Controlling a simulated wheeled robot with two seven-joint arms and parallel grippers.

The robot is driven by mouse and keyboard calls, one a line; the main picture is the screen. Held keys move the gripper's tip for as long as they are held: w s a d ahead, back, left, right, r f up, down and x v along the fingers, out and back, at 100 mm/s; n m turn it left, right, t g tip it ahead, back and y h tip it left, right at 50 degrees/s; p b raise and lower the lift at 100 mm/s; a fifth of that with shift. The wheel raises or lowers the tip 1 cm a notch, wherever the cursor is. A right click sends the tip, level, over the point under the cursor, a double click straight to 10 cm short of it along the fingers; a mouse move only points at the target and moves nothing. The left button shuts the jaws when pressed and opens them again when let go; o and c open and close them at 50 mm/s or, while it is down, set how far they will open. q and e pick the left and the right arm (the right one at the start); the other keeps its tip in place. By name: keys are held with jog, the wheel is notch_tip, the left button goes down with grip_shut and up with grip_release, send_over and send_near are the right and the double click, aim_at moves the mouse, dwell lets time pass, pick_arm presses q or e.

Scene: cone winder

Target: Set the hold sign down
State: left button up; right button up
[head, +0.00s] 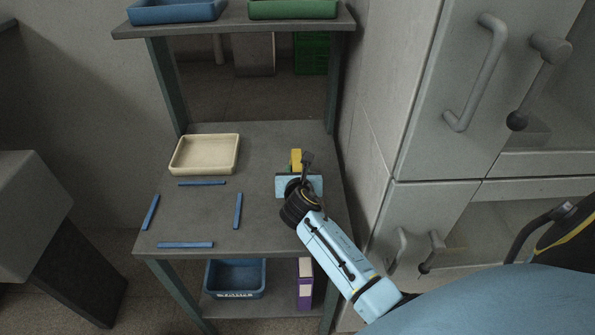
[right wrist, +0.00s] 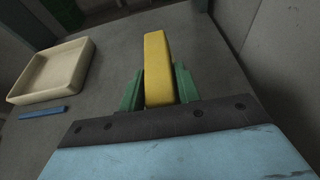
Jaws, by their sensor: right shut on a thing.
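The hold sign (head: 296,156) shows as a yellow upright piece over the right part of the grey table. My right gripper (head: 298,168) is shut on it. In the right wrist view the yellow sign (right wrist: 157,62) stands between the two green fingers of my right gripper (right wrist: 158,88), one on each side. The sign's lower part is hidden behind the gripper, and I cannot tell whether it touches the table. My left gripper is not in view.
The table (head: 265,232) bears a cream tray (head: 176,168) at the back left and blue strips (head: 238,211) marking a rectangle at the front left. The strips' inside is bare. A shelf with blue (head: 175,13) and green trays (head: 292,10) is above; a grey cabinet (head: 410,120) stands right.

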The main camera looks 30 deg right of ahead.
jog(key=o, duration=1)
jog(key=shift+s+r, duration=0.15)
jog(key=shift+r, duration=0.05)
jog(key=p+v, duration=0.2)
jog(key=v, duration=0.9)
jog(key=shift+s+a+p, duration=0.2)
jog(key=shift+a+p, duration=0.05)
jog(key=shift+p, duration=0.1)
